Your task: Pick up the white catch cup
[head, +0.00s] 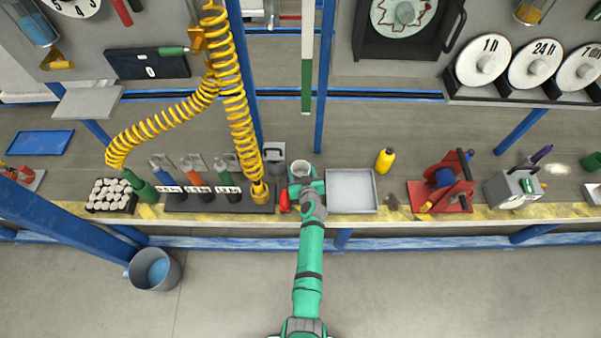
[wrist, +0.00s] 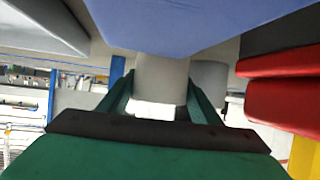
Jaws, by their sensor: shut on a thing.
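The white catch cup (head: 300,170) is at the front of the bench in the head view, at the end of my green arm. My gripper (head: 303,186) is shut on it. In the wrist view the pale cup (wrist: 160,80) sits between the two green fingers of my gripper (wrist: 158,105), one on each side. The cup looks upright in the head view. I cannot tell whether its base touches the bench, as the arm and gripper hide it.
A grey tray (head: 351,191) lies close to the right of my gripper. A red object (head: 284,202) stands close to the left, beside a dark rack (head: 220,203) of bottles. A yellow bottle (head: 384,160) and a red stand (head: 441,190) are further right.

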